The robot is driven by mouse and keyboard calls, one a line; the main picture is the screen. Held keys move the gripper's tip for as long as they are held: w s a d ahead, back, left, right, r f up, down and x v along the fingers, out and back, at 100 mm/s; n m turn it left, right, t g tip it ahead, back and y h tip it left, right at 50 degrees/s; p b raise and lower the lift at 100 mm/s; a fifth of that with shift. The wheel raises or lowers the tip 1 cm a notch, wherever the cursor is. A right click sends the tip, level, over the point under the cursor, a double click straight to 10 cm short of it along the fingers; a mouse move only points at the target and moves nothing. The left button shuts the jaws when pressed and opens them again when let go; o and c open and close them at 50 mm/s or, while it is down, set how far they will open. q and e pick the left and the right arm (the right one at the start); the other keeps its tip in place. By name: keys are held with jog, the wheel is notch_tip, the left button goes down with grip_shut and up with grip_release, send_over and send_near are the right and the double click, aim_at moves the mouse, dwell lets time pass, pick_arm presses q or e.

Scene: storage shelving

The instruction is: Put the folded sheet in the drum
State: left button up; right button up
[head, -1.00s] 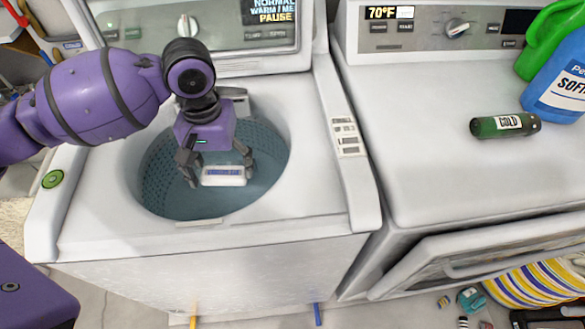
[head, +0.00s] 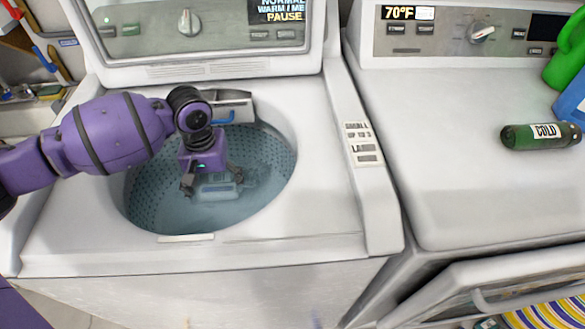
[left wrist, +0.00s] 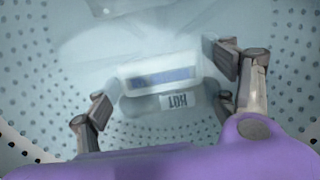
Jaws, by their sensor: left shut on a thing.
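The drum (head: 150,195) is the perforated blue-grey tub of the open top-loading washer. My left gripper (head: 212,184) is down inside the drum mouth. It is shut on a pale block with a blue band (head: 216,190), which looks like the folded sheet. In the left wrist view the block (left wrist: 160,78) lies between the two fingers, over the drum's inside. The frames do not clearly show whether it touches the drum floor. My right gripper is not in view.
A pale rounded thing marked HOT (left wrist: 175,102) is in the drum close by the block. The washer's raised lid (head: 200,40) stands behind. On the neighbouring machine's white top (head: 440,130) lie a green COLD cylinder (head: 540,136) and a blue bottle (head: 572,100); most of that top is clear.

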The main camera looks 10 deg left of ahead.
aim_at(218, 190)
pick_arm(q)
notch_tip(218, 190, down, 4)
jog(key=shift+s, duration=0.1)
jog(key=shift+f, duration=0.15)
jog(key=shift+f, duration=0.4)
jog(key=o, duration=0.7)
jog(key=shift+o, duration=0.2)
